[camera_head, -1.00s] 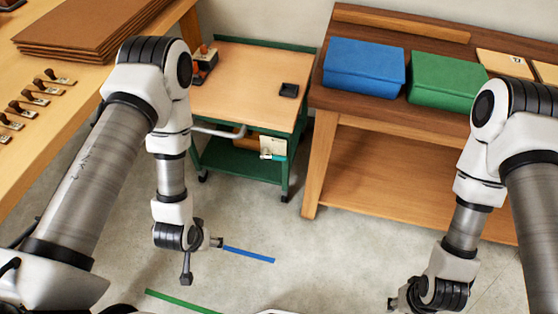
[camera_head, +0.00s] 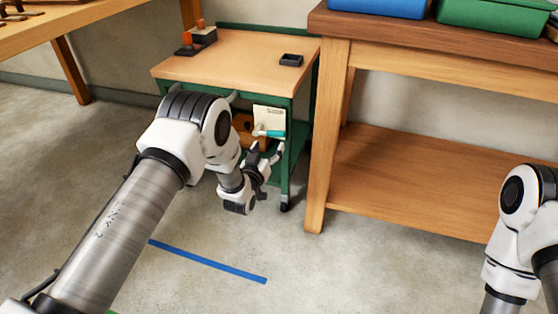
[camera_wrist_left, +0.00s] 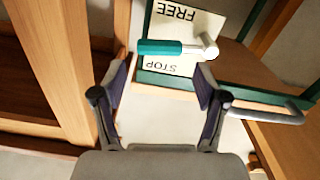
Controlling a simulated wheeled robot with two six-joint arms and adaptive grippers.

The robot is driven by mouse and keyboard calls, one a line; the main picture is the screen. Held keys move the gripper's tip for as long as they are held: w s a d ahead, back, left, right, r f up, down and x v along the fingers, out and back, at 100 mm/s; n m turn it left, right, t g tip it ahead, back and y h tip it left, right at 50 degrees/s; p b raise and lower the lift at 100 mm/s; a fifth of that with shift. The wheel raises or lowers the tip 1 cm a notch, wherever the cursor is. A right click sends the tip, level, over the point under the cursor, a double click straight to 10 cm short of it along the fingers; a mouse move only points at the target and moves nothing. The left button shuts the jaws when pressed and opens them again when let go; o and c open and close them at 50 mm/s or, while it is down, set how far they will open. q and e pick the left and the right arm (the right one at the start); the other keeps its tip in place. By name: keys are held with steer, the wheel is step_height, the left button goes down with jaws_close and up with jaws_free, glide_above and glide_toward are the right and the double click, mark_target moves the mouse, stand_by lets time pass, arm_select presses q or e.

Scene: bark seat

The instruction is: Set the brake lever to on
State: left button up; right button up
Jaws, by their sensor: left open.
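The brake lever (camera_head: 275,134) has a teal grip and is on the front of a green cart. Its pale plate (camera_head: 268,117) is behind it. In the left wrist view the lever (camera_wrist_left: 160,47) lies about level between the upside-down words FREE and STOP on the plate (camera_wrist_left: 184,20), its silver end at the right. My left gripper (camera_head: 268,151) is just below the lever in the head view. In the wrist view its two fingers (camera_wrist_left: 162,80) are spread apart and empty, with the lever beyond the tips. My right gripper is out of frame.
The cart's wooden top (camera_head: 235,52) carries a small black tray (camera_head: 290,60) and orange-knobbed blocks (camera_head: 197,38). A wooden bench (camera_head: 322,140) stands close to its right. A blue strip (camera_head: 208,261) marks the open floor in front.

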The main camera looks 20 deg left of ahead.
mark_target(276, 135)
arm_select(q)
steer(key=w+b, duration=0.3)
steer(key=w, duration=0.4)
steer(key=shift+d+f, duration=0.1)
steer(key=shift+d, duration=0.05)
steer(key=shift+w, duration=0.35)
steer(key=shift+r, duration=0.2)
jaws_close()
